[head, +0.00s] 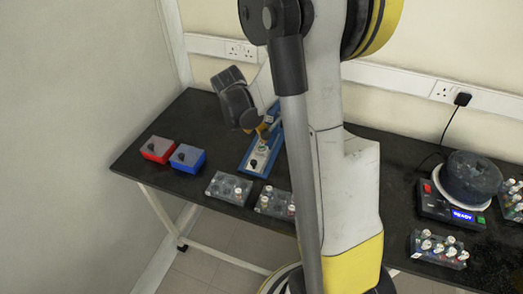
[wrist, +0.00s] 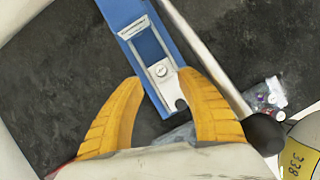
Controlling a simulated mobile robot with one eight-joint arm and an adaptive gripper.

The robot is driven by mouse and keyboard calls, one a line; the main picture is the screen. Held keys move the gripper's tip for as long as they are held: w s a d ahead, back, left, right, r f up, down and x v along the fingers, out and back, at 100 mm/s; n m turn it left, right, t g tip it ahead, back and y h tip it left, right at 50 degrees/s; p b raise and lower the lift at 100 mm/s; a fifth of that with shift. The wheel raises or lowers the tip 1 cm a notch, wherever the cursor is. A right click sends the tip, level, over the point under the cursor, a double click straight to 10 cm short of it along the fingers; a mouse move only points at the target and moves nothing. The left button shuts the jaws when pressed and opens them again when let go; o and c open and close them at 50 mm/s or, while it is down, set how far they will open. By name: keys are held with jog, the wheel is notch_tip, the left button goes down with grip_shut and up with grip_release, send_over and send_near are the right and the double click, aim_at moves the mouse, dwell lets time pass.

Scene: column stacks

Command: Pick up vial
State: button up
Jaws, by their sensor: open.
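A blue device with a metal bracket (wrist: 129,19) lies on the black table, between the fingers of my gripper in the wrist view. A small round white cap, seemingly a vial (wrist: 160,71), sits in the bracket near its end. My gripper (wrist: 161,80) is open, with its two yellow fingers spread on either side of the device and nothing held. I cannot tell how high the fingers are above it. In the head view the blue device (head: 244,165) is partly hidden by my arm, and my gripper (head: 263,127) is over it. Other capped vials (head: 438,248) stand in clear racks.
A red box (head: 157,149) and a blue box (head: 187,158) are on the left of the table. Clear racks (head: 228,188) line the front edge. A dark round machine (head: 472,178) with a lit display stands at right. The wall is behind.

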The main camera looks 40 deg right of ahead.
aim_at(261, 144)
jog(key=x, duration=0.2)
jog(key=shift+w+d+f+b, duration=0.1)
jog(key=shift+f+b, duration=0.25)
jog(key=b+x, duration=0.1)
jog(key=x, duration=0.2)
jog(key=b+x, duration=0.1)
jog(key=shift+a+f+b, duration=0.2)
jog(key=shift+f+b, duration=0.1)
jog(key=shift+b, duration=0.05)
jog(key=shift+d+f, duration=0.2)
jog(key=shift+f, duration=0.15)
jog(key=shift+r, duration=0.1)
grip_shut()
